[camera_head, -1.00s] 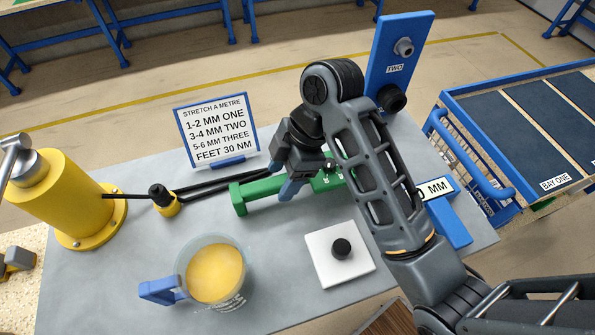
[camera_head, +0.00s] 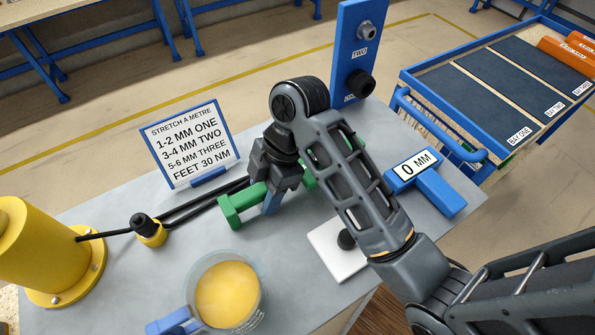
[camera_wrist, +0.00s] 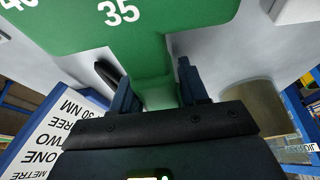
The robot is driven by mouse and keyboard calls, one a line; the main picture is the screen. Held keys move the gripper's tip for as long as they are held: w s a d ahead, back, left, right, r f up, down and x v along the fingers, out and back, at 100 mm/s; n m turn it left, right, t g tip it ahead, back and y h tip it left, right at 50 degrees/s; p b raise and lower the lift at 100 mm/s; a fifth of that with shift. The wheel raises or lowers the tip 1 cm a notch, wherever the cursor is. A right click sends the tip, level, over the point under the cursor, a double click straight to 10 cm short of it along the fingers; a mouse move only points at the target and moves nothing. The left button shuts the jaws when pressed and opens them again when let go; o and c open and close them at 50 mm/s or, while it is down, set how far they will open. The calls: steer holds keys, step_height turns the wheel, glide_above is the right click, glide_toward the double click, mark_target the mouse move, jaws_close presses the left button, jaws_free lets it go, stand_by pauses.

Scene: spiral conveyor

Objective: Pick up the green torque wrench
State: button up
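The green torque wrench (camera_head: 240,205) lies on the grey table in front of the sign; my arm hides part of it. In the wrist view its broad green body (camera_wrist: 150,30), marked 35, fills the top, with a narrower green part running down between my fingers. My gripper (camera_head: 272,203) points down at the wrench in the head view. In the wrist view my gripper (camera_wrist: 145,75) has its fingers apart, one on each side of the narrow green part, with a pale gap beside the left finger. I cannot see the wrench clear of the table.
A sign (camera_head: 190,145) stands behind the wrench. A yellow post (camera_head: 40,250) with black rods is at left. A jug of yellow liquid (camera_head: 226,292) and a white pad (camera_head: 335,255) are in front. A blue 0 MM block (camera_head: 435,190) and a blue upright panel (camera_head: 357,50) stand right.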

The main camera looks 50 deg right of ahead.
jaws_close()
steer(key=shift+r, duration=0.2)
stand_by(0.6)
